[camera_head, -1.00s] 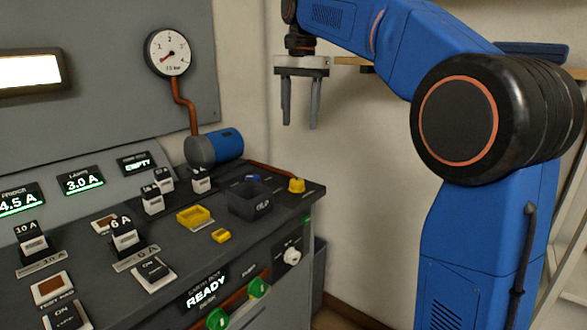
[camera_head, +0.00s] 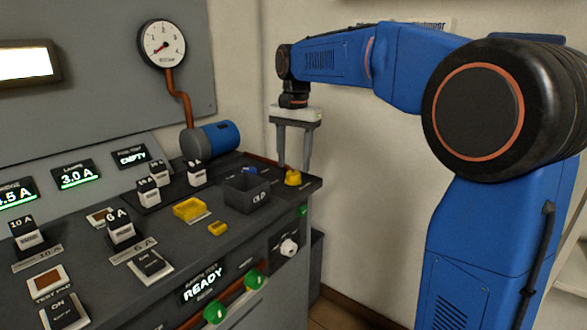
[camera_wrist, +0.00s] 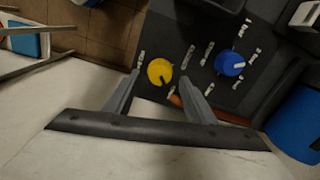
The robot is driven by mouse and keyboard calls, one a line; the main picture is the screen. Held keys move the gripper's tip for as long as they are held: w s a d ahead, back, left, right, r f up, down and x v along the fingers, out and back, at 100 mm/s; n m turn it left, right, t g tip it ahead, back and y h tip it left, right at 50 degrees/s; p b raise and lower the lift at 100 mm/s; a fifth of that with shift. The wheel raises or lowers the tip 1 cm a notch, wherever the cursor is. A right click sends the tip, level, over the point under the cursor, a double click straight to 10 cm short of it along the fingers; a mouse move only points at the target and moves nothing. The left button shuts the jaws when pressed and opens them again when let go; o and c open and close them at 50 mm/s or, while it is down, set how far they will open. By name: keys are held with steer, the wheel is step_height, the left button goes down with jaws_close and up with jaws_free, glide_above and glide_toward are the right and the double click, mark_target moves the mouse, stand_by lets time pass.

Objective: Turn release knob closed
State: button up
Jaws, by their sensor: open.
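A yellow knob (camera_head: 293,178) with a dark pointer mark sits at the far right corner of the dark console top. A blue knob (camera_head: 249,171) with a white mark sits to its left, partly hidden behind the black bin. I cannot read which is labelled release. My gripper (camera_head: 294,167) points down, open and empty, with its fingertips just above and on both sides of the yellow knob. In the wrist view the yellow knob (camera_wrist: 160,72) shows between the fingers, and the blue knob (camera_wrist: 229,63) is outside them. I cannot tell whether either finger touches the yellow knob.
A black bin (camera_head: 246,207) stands in front of the knobs. A blue cylinder (camera_head: 216,138) with a copper pipe lies behind them. A yellow tray (camera_head: 189,209), several fuse blocks and displays fill the console to the left. A white knob (camera_head: 288,247) is on the front face.

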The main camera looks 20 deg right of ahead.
mark_target(293, 177)
steer(key=shift+f, duration=1.45)
steer(key=c, duration=1)
steer(key=shift+c, duration=0.2)
